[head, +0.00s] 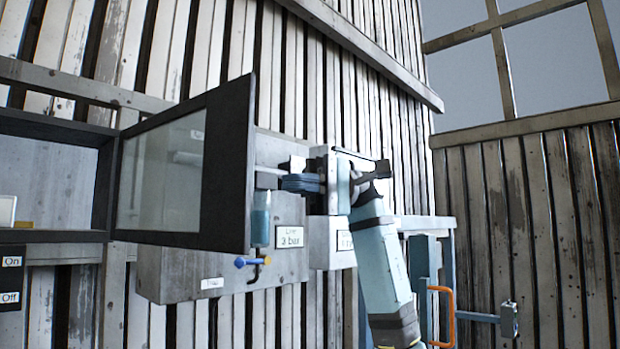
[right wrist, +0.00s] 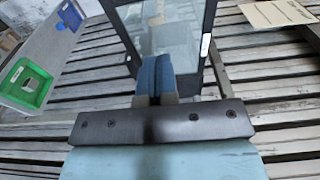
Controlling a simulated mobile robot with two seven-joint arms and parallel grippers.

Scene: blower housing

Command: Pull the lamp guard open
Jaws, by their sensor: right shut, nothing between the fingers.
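The lamp guard (head: 232,165) is a dark-framed panel with a pale glass pane. In the head view it stands swung out at an angle from a dark-edged wall box (head: 52,237), joined along its left side. My right gripper (head: 287,183) is just right of the guard's free edge in the head view, its blue fingers shut and empty. In the right wrist view the shut fingers (right wrist: 155,70) point at the guard, whose frame (right wrist: 209,22) and pane lie beyond them. I cannot tell whether the fingertips touch the frame. My left gripper is not in view.
A grey box (head: 160,270) with a pressure label and a blue-knobbed valve (head: 250,262) sits behind and below the guard. On/Off switches (head: 11,280) are at far left. An orange handle (head: 452,318) stands lower right. A green-framed item (right wrist: 25,85) shows in the wrist view.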

